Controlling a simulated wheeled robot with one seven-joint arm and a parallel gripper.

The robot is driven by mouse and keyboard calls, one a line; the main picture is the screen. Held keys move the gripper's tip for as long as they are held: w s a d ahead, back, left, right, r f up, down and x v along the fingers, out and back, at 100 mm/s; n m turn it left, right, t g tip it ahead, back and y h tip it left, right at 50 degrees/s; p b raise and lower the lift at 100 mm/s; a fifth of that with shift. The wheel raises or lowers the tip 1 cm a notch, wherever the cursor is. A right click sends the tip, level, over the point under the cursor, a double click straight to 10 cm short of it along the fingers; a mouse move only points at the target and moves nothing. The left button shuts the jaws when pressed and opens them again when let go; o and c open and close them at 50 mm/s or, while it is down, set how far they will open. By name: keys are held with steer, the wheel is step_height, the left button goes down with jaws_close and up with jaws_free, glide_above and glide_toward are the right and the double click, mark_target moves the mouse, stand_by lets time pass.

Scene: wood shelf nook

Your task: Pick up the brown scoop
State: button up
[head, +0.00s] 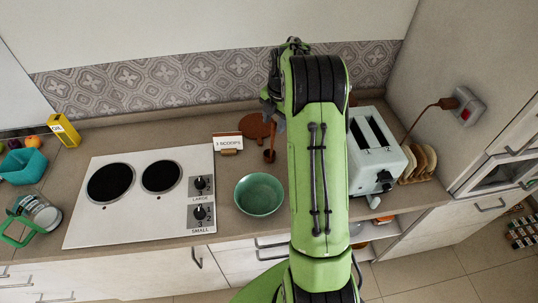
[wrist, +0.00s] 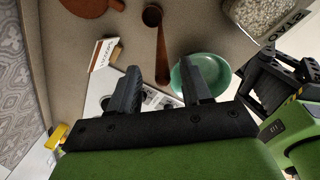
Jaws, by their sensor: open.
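The brown scoop (head: 269,155) lies on the counter between the sign and my arm in the head view. In the wrist view the scoop (wrist: 162,50) lies with its small round cup at the top and its long handle running down toward the space between my fingers. My gripper (wrist: 158,82) is open and empty, its two dark fingers apart on either side of the line of the handle. I cannot tell its exact height above the scoop. In the head view my arm hides much of the gripper.
A green bowl (head: 259,194) sits close beside the scoop. A "3 SCOOPS" sign (head: 228,143) and a round brown board (head: 253,126) are on its other sides. The cooktop (head: 140,195) is left, the toaster (head: 374,150) right. A jar of grainy contents (wrist: 262,18) shows in the wrist view.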

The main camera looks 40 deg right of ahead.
mark_target(273, 140)
steer(key=f, duration=0.4)
steer(key=shift+w+a+f+p, duration=0.1)
steer(key=shift+a+f+p, duration=0.1)
steer(key=shift+p, duration=0.15)
steer(key=shift+w+f, duration=0.15)
steer(key=shift+f, duration=0.15)
jaws_close()
